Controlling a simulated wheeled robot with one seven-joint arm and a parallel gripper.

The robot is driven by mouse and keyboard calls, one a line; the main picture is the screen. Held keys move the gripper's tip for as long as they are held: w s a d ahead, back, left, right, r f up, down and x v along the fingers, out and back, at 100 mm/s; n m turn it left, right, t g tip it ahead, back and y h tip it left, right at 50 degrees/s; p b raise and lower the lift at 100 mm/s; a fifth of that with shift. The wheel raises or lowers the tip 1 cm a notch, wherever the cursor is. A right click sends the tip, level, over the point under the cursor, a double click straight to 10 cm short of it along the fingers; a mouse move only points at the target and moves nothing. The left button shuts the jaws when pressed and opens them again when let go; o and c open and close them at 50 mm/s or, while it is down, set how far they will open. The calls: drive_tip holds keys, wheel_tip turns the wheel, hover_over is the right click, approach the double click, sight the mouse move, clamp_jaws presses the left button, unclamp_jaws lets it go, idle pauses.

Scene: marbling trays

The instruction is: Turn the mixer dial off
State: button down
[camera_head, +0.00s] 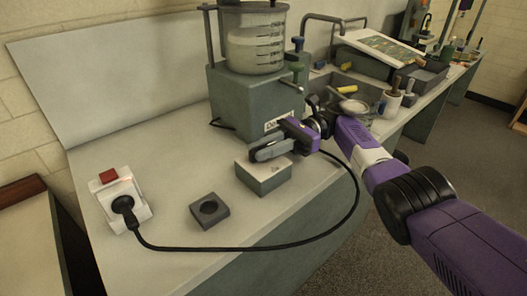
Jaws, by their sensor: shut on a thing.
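The mixer (236,98) has a grey-green base with a clear, marked vessel (254,42) of pale liquid on top. Part of a label (279,124) shows on its front, cut off by my arm. A small grey-green box (262,179) with a pale top stands in front of the mixer. My gripper (266,151) reaches in from the right, its dark fingers low over the box top. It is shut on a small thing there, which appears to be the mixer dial. The fingers hide the dial, so its setting cannot be read.
A white socket block (140,205) with a red switch (108,176) holds a black plug. A dark block with a round hole (209,211) sits left of the box. Cups and trays crowd the right.

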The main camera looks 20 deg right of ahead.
drive_tip(key=shift+f, duration=0.1)
drive_tip(key=c, duration=1.3)
unclamp_jaws()
drive_tip(key=shift+r+m+t+p, duration=0.3)
drive_tip(key=shift+t+p, duration=0.1)
drive_tip(key=shift+p, duration=0.75)
drive_tip(key=m+t+p, duration=0.1)
drive_tip(key=t+p, duration=0.1)
drive_tip(key=p, duration=0.1)
drive_tip(key=shift+a, duration=0.1)
